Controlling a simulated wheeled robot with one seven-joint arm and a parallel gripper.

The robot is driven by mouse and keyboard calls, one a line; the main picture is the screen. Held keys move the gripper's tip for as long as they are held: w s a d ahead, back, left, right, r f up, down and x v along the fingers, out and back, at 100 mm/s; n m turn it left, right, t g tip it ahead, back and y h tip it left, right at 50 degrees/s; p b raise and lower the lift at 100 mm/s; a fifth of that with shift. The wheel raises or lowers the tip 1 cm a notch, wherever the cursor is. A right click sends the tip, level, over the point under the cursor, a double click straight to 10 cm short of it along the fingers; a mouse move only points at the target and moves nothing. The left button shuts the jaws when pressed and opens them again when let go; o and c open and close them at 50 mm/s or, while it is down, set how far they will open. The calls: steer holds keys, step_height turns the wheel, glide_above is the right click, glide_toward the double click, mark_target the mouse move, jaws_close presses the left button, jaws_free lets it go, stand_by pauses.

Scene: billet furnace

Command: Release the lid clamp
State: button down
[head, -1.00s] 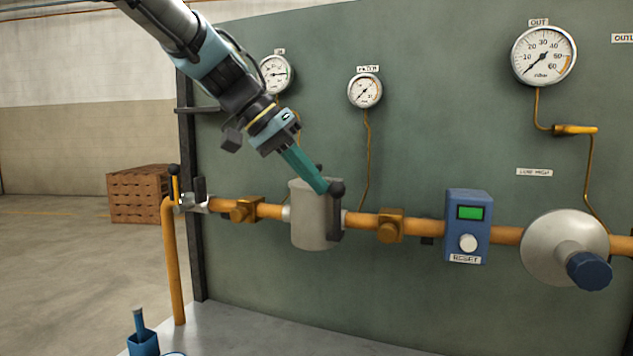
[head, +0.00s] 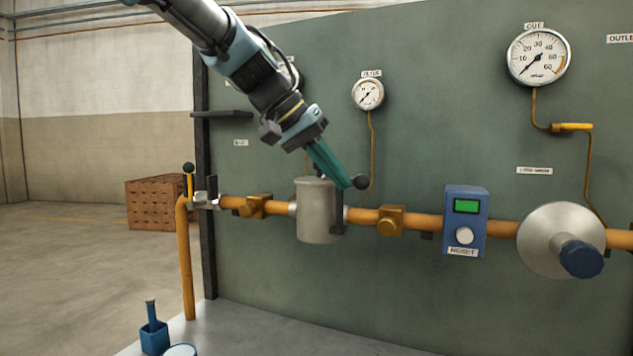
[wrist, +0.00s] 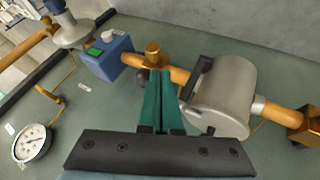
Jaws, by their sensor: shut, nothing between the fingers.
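The grey cylindrical filter housing (head: 317,212) sits in the orange pipe line, and it also shows in the wrist view (wrist: 222,98). A dark clamp bar (head: 338,217) runs down its right side. The round black knob (head: 361,182) stands out to the right of the bar's top; the link between them is hidden by my fingers. My gripper (head: 345,183) has its teal fingers shut and empty. Their tips are at the knob, above the housing's right edge; contact is unclear. In the wrist view, the knob (wrist: 141,75) lies just left of the fingertips (wrist: 161,80).
A blue reset box (head: 465,222) and a large round regulator (head: 560,240) stand on the pipe to the right. A brass fitting (head: 390,221) is close to the housing's right. A black-handled valve (head: 190,185) is at the left. The green panel (head: 400,290) stands behind.

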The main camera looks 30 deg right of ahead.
steer(key=shift+s+d+n+t+b, duration=0.1)
steer(key=shift+s+d+n+t, duration=0.3)
steer(key=shift+d, duration=0.3)
steer(key=shift+s+d+n+t+b, duration=0.1)
steer(key=shift+s+d+n+t, duration=0.15)
steer(key=shift+d+n, duration=0.4)
steer(key=shift+s+d+n+t+b, duration=0.1)
steer(key=shift+s+d+n+t, duration=0.25)
steer(key=shift+d, duration=0.5)
steer(key=shift+w, duration=0.1)
